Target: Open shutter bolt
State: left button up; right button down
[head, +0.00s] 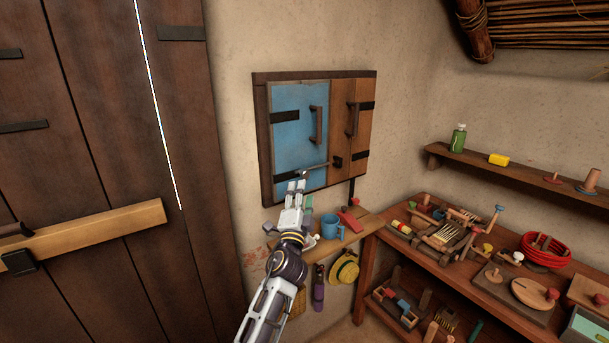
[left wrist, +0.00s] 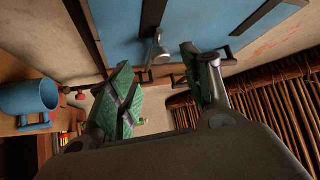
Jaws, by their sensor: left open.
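The shutter (head: 300,120) is set in a dark wooden frame (head: 264,150) on the wall, with a blue left leaf and a brown right leaf (head: 366,130), both closed. A thin dark metal bolt (head: 318,167) lies low across the blue leaf, reaching a dark keeper (head: 338,161) on the brown leaf. My left gripper (head: 296,185) is open just below the bolt's left end. In the left wrist view, the bolt's grey knob (left wrist: 158,50) shows ahead, between the green-padded fingers (left wrist: 158,90) and beyond their tips, apparently untouched. My right gripper is out of view.
A small wall shelf below the shutter holds a blue mug (head: 332,227) and a red item (head: 348,221). A straw hat (head: 344,270) hangs under it. A cluttered workbench (head: 370,262) stands right; a large barred door (head: 110,130) stands left.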

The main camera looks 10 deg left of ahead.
aim_at(304, 177)
pick_arm(q)
jog(key=shift+p+x, duration=0.4)
jog(key=shift+x, duration=4.1)
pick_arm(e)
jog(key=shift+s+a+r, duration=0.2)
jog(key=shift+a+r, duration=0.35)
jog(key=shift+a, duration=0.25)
pick_arm(q)
jog(key=shift+c, duration=0.2)
grip_shut()
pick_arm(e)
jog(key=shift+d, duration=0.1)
